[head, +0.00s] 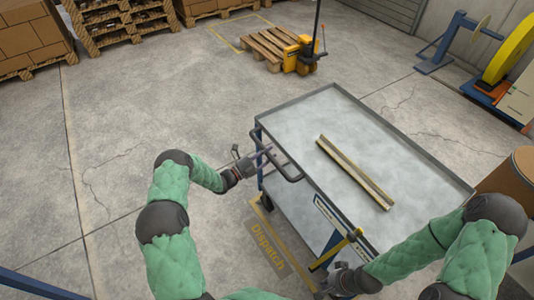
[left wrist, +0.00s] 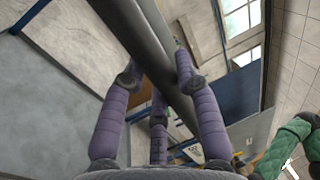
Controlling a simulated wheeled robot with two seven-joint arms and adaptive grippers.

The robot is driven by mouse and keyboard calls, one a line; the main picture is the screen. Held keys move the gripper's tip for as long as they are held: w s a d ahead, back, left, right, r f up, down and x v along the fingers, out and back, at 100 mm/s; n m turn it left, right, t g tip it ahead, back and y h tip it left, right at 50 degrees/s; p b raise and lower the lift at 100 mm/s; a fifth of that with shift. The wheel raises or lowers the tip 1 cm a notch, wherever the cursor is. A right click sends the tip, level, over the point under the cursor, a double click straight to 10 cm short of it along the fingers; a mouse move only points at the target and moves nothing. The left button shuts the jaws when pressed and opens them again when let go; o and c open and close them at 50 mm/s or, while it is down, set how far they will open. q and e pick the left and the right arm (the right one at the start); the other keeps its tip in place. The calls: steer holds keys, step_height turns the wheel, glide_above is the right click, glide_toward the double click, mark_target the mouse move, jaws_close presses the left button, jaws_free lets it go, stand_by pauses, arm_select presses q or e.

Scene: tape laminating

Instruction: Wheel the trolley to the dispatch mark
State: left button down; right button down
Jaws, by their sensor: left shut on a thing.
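The trolley (head: 330,118) has a grey tray top and a blue frame, and stands right of centre in the head view. Its dark handle (head: 291,178) sticks out at its left end. My left gripper (head: 262,156) is at this handle. In the left wrist view its purple fingers are closed around the dark bar (left wrist: 140,40). The dispatch mark (head: 267,245) is a yellow outline with lettering on the floor, beside and partly hidden by the trolley. My right gripper (head: 335,282) is low near the trolley's near side; its fingers are too unclear to judge.
A long brown strip (head: 355,172) lies on the trolley top. A yellow pallet truck with a wooden pallet (head: 268,45) stands behind. Stacked boxes (head: 30,40) are at the back left, a yellow-wheeled machine (head: 510,50) and a brown drum (head: 510,176) at the right. The left floor is clear.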

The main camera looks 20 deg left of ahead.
arm_select(q)
steer(key=shift+w+a, duration=0.15)
steer(key=shift+a, duration=0.05)
steer(key=c, duration=0.9)
jaws_free()
steer(key=shift+a, duration=0.1)
steer(key=v, duration=1.2)
